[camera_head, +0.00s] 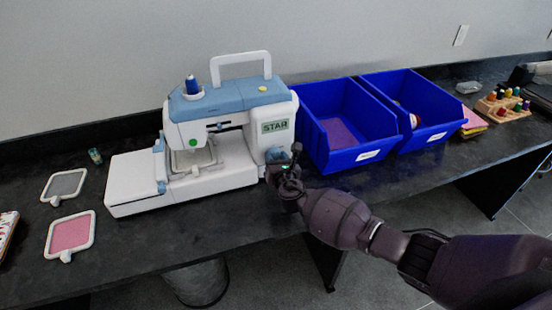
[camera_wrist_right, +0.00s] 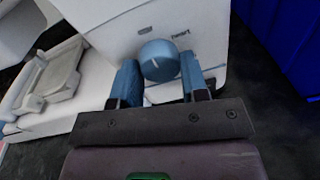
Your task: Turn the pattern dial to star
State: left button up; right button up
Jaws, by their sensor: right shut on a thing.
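The white and blue embroidery machine (camera_head: 228,110) stands on the dark counter. Its small display (camera_head: 275,126) reads STAR. The round blue pattern dial (camera_wrist_right: 159,60) is on the machine's front right in the right wrist view, with a pale pointer line on it. A small label, apparently "heart" (camera_wrist_right: 180,34), is printed at its upper right. My right gripper (camera_wrist_right: 160,80) is shut on the dial, one blue finger on each side. In the head view the gripper (camera_head: 277,157) hides most of the dial. My left gripper is not in view.
Two blue bins (camera_head: 347,163) (camera_head: 440,135) stand close to the machine's right. Two hoops, one grey (camera_head: 64,185) and one pink (camera_head: 70,234), lie at left. A rack of thread spools (camera_head: 502,113) is at far right.

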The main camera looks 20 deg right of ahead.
jog(key=o, duration=0.8)
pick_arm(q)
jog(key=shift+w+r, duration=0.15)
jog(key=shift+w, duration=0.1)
pick_arm(e)
jog(key=shift+o, duration=0.6)
jog(key=shift+s, duration=0.55)
pick_arm(q)
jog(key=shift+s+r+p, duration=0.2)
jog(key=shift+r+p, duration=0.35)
jog(key=shift+p, duration=0.15)
pick_arm(e)
jog(key=s, duration=0.9)
jog(key=shift+s+r, duration=0.35)
jog(key=shift+r, duration=0.1)
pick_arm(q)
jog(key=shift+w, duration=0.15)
pick_arm(e)
jog(key=shift+a, duration=0.1)
